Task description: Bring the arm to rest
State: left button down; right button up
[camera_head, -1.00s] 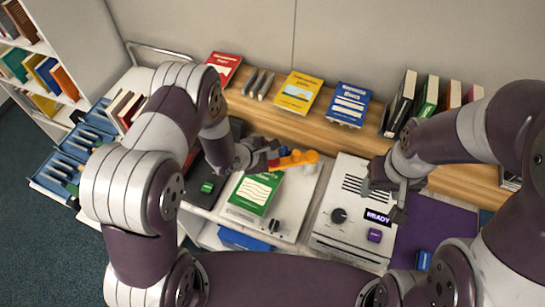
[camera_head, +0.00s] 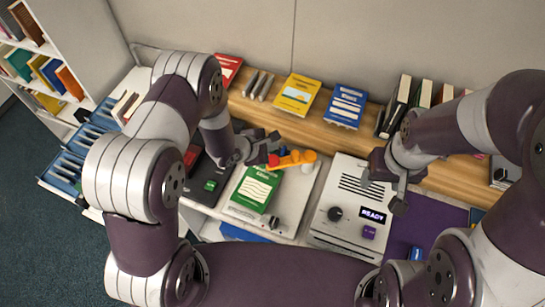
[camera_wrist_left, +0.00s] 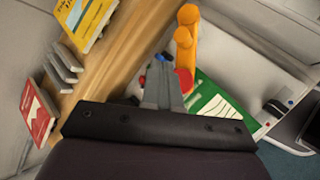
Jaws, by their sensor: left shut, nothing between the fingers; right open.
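My left gripper (camera_head: 268,146) is shut and empty. In the head view it hangs above the left machine, beside an orange handle (camera_head: 292,159) and just above a green book (camera_head: 255,188). In the left wrist view its closed fingers (camera_wrist_left: 160,75) point toward the orange handle (camera_wrist_left: 186,42), with part of the green book (camera_wrist_left: 215,106) to the right. My right gripper (camera_head: 383,187) is open and empty above the upper part of the grey machine with the READY display (camera_head: 372,215). Both arms are bent, and their links hide parts of the counter.
A wooden shelf behind holds a red book (camera_head: 228,67), a yellow book (camera_head: 297,94), a blue book (camera_head: 345,105) and several upright books (camera_head: 405,100). Blue trays (camera_head: 72,165) stand at the left. A purple mat (camera_head: 430,222) lies at the right.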

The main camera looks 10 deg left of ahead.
dwell(0.7)
pick_arm(q)
jog(key=s+a+f+m+g+y+b, duration=0.15)
jog(key=s+a+m+g+y, duration=0.25)
jog(key=s+a+m, duration=0.5)
jog(key=s+a+r+m+g+y+b, duration=0.1)
jog(key=s+a+r+m+b, duration=0.1)
jog(key=s+r+m+b, duration=0.6)
jog(key=shift+a+r+m+g+y+b, duration=0.25)
jog(key=shift+m+g+y+b, duration=0.15)
jog(key=shift+m+b, duration=0.75)
jog(key=shift+s, duration=0.25)
jog(key=shift+w, duration=0.15)
